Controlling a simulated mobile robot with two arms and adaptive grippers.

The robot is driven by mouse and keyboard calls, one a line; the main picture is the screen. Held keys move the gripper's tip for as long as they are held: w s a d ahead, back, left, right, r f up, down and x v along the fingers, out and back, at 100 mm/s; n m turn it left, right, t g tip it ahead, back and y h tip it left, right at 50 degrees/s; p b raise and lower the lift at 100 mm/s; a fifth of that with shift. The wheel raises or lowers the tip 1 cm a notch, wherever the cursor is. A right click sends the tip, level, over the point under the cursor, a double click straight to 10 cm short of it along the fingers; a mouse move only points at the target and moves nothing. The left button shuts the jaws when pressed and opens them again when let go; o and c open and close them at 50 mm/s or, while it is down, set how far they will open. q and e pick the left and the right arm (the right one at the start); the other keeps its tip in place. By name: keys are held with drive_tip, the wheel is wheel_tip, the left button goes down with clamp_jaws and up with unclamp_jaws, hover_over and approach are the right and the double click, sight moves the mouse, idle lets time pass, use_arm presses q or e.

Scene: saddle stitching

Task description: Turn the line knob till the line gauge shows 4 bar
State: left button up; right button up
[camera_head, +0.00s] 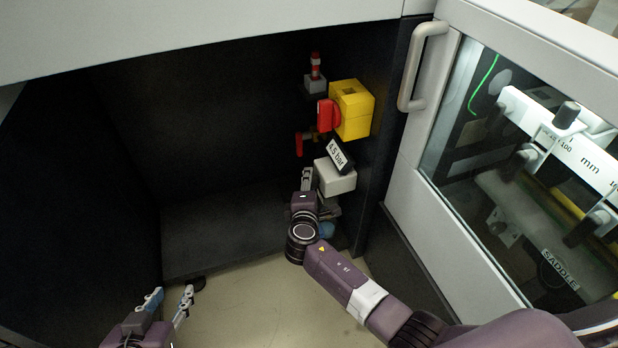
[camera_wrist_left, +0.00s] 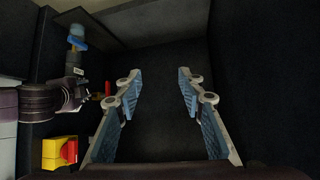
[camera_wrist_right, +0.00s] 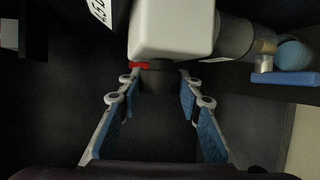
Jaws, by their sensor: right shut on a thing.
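The line gauge (camera_head: 338,156) is a small tilted sign on a pale grey block (camera_head: 335,178) in the dark cabinet; it appears to read 4.5 bar. Part of the sign also shows in the right wrist view (camera_wrist_right: 101,10). The line knob (camera_wrist_right: 158,79) is a dark round piece under the grey block. My right gripper (camera_wrist_right: 158,92) is shut on it, one finger on each side; in the head view the arm hides the knob. My left gripper (camera_head: 170,302) is open and empty, low at the left; its spread fingers show in the left wrist view (camera_wrist_left: 153,90).
A blue round part (camera_wrist_right: 293,55) sits beside the grey block. The open glazed door (camera_head: 440,130) stands right. The cabinet's left is clear.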

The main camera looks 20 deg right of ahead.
drive_tip(key=shift+r+p, duration=0.1)
drive_tip(key=shift+p, duration=0.4)
drive_tip(key=shift+a+g+p, duration=0.1)
drive_tip(key=shift+g+p, duration=0.3)
drive_tip(key=shift+p, duration=0.65)
use_arm(q)
drive_tip(key=s+a+f+g+y+p, duration=0.1)
drive_tip(key=s+a+f+g, duration=0.15)
drive_tip(key=s, duration=0.45)
drive_tip(key=s+a+f+g+y, duration=0.1)
drive_tip(key=s+a+f+g, duration=0.1)
drive_tip(key=s+g, duration=0.3)
use_arm(e)
drive_tip(key=shift+g, duration=0.3)
drive_tip(key=g+p, duration=0.1)
drive_tip(key=p, duration=0.2)
drive_tip(key=shift+n, duration=0.3)
drive_tip(key=g+p, duration=0.1)
drive_tip(key=p, duration=0.1)
drive_tip(key=shift+y+p, duration=0.3)
drive_tip(key=shift+p, duration=0.05)
use_arm(q)
drive_tip(key=s+f, duration=0.3)
drive_tip(key=f, duration=1.7)
drive_tip(key=shift+s+d+f, duration=0.15)
drive_tip(key=shift+s+f, duration=0.05)
drive_tip(key=shift+f, duration=0.2)
drive_tip(key=shift+g, duration=0.25)
